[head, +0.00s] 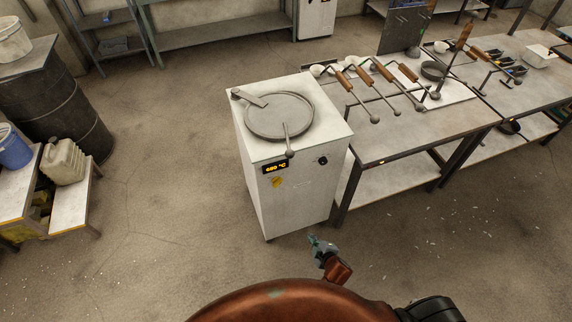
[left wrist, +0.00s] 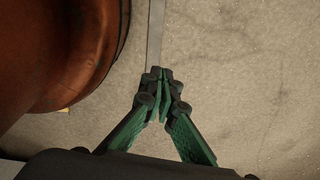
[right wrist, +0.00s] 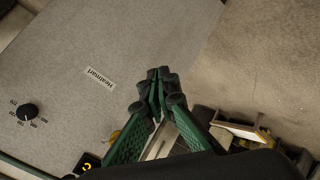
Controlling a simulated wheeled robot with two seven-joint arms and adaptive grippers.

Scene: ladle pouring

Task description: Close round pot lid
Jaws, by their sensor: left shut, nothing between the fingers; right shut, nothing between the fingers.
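A white heating box (head: 292,200) stands in the middle of the head view with a grey round lid (head: 279,115) on its top. The lid looks flat, with a ball-ended handle (head: 287,142) pointing toward the front edge and a flat bracket (head: 250,98) at its back left. My right gripper (head: 313,240) is shut and empty, low near the front of the box and apart from the lid. In the right wrist view it (right wrist: 160,76) shows against the box's front panel (right wrist: 100,45). My left gripper (left wrist: 160,76) is shut and empty over bare floor, outside the head view.
A metal table (head: 400,145) right of the box holds several wooden-handled ladles (head: 385,72). A dark barrel (head: 55,115), a blue bucket (head: 14,148) and a canister (head: 64,160) stand at the left. The floor between them and the box is clear.

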